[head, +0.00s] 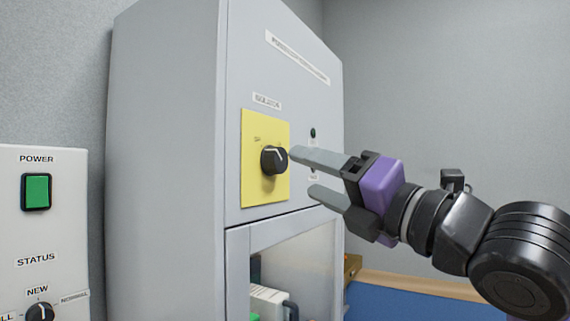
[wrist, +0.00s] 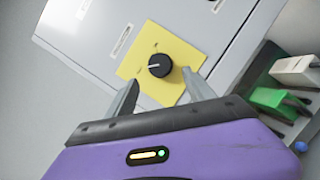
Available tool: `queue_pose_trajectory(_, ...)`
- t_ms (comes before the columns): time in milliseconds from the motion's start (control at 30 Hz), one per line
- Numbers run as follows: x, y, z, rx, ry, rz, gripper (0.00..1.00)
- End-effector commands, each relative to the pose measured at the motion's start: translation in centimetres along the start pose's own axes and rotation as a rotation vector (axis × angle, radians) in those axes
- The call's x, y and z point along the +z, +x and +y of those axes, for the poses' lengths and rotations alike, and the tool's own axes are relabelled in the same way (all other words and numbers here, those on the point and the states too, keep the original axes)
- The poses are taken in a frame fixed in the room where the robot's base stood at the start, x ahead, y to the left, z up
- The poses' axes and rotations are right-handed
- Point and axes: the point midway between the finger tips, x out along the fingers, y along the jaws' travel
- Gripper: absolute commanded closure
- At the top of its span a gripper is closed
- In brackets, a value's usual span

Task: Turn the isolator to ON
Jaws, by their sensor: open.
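The isolator is a black round knob (head: 274,159) with a white pointer line, on a yellow plate (head: 252,180) on the front of a grey cabinet. In the wrist view the knob (wrist: 159,65) shows between and beyond my fingertips, with the yellow plate (wrist: 178,45) behind it. The small print on the plate is too small to read. My gripper (head: 302,172) is open and empty, with its fingers pointing at the knob from the right. In the head view one fingertip is close to the knob's right side; I cannot tell whether they touch.
A grey cabinet (head: 165,150) fills the middle, with a glazed compartment below the plate holding several items, one green (wrist: 275,100). A small dark indicator (head: 312,133) sits right of the plate. At left is a white panel (head: 60,240) with a green POWER switch (head: 36,191).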

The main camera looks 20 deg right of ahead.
Motion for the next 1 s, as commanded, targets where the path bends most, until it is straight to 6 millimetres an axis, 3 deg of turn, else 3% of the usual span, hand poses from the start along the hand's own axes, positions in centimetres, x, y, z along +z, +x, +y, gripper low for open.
queue_pose_trajectory(400, 0.1, 5.9, 0.1, 0.000, 0.003, -0.001, 0.38)
queue_pose_trajectory(800, 0.0, 6.8, 0.0, 0.001, 0.003, -0.001, 0.38)
queue_pose_trajectory(1000, 0.1, 6.8, 0.0, 0.001, 0.003, -0.002, 0.75)
